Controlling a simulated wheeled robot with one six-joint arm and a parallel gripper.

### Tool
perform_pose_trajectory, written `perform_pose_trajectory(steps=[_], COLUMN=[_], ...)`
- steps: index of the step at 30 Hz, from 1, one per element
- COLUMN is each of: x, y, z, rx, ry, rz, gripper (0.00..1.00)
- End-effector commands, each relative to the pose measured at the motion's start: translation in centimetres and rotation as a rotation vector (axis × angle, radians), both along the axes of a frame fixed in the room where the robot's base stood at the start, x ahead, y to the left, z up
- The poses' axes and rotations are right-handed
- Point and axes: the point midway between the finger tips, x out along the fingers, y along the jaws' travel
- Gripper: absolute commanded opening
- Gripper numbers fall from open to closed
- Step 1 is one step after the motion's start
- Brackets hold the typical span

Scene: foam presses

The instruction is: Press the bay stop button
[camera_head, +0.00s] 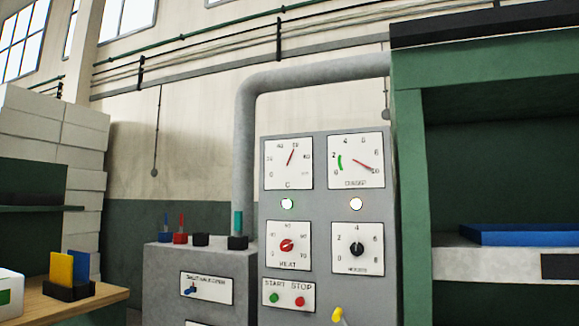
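A grey control panel (324,203) stands in the middle of the camera_head view. Low on it is a white plate (287,307) marked START and STOP. The red button (300,301) sits under the word STOP. The green button (274,298) sits to its left under START. Nothing covers either button. I cannot tell from this view whether the red button is pressed in. My gripper is not in view.
Above the buttons are a red HEAT knob (287,245), a black knob (357,249), two lit lamps and two dials. A yellow handle (338,314) stands right of the plate. A grey cabinet (200,270) is left; a green press frame (410,200) is right.

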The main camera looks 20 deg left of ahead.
Motion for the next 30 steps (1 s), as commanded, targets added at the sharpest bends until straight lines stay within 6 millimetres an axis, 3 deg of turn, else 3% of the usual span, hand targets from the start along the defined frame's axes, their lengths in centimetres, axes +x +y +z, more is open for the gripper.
perform_pose_trajectory(steps=[7,11,30], x=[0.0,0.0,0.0], y=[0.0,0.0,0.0], z=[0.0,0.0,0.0], rx=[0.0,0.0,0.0], ry=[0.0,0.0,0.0], rz=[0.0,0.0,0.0], gripper=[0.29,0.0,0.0])
